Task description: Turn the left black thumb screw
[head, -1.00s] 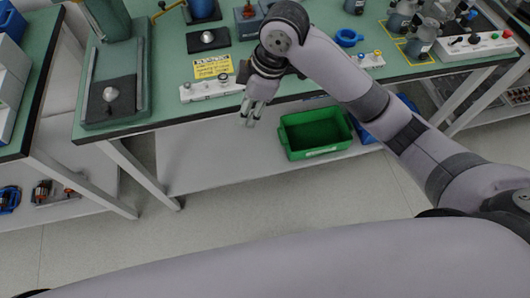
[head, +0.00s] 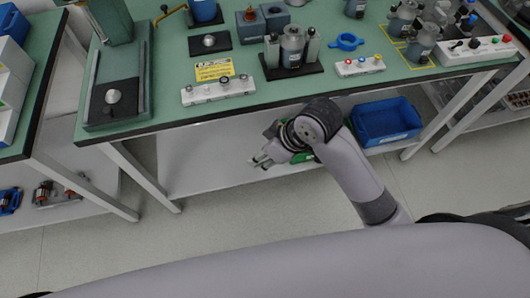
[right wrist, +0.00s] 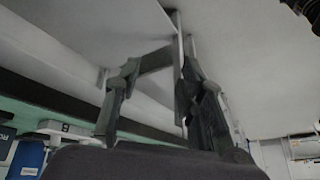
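A white strip (head: 218,91) lies near the front edge of the green bench, below a yellow label. It carries several small dark knobs; the leftmost knob (head: 188,89) is at its left end. I cannot tell for sure which one is the left black thumb screw. My right gripper (head: 259,162) is in front of and below the bench edge, apart from the strip and empty. In the right wrist view its two fingers (right wrist: 157,75) are spread apart, with the pale underside of a surface behind them. My left gripper is out of view.
A blue bin (head: 386,123) and a mostly hidden green bin (head: 303,157) sit on the lower shelf.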

